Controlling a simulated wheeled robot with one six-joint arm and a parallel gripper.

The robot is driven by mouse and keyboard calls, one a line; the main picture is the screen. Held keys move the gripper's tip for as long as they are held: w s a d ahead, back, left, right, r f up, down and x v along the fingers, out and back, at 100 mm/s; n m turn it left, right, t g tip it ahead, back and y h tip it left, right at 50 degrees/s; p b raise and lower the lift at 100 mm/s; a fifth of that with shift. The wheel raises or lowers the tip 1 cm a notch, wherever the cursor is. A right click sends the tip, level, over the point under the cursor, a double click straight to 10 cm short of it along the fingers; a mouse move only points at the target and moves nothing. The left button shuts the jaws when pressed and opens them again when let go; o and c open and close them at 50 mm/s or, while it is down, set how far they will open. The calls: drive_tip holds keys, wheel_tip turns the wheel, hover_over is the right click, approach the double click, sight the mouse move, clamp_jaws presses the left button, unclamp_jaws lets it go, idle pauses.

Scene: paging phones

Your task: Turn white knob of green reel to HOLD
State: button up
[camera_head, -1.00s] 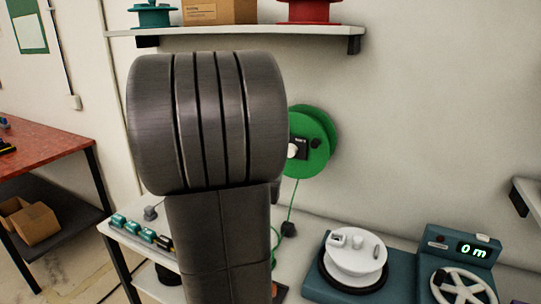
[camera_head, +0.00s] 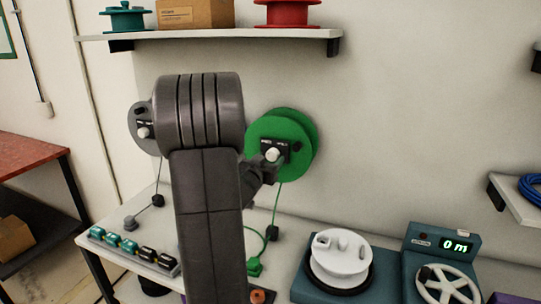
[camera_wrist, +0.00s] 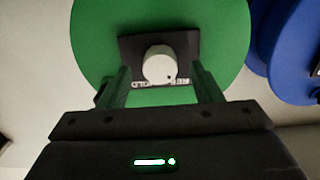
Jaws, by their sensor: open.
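The green reel (camera_head: 300,132) hangs on the wall, right of my arm in the head view, and fills the upper middle of the wrist view (camera_wrist: 95,35). Its white knob (camera_head: 272,155) sits on a black plate and also shows in the wrist view (camera_wrist: 158,62). There, upside-down lettering lies below the knob; the left word looks like HOLD. A small dark mark is at the knob's lower right. My gripper (camera_wrist: 160,76) is open, one finger either side of the knob; I cannot tell whether they touch it. In the head view my gripper (camera_head: 262,172) is partly hidden.
A grey reel (camera_head: 136,130) hangs left of my arm. A blue reel (camera_wrist: 296,55) is right in the wrist view. The bench holds a row of small boxes (camera_head: 132,248), a white spool (camera_head: 340,255) and a counter reading 0 m (camera_head: 442,242). A shelf (camera_head: 220,40) is above.

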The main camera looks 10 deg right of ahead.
drive_tip(key=shift+x, duration=1.15)
drive_tip(key=c, duration=1)
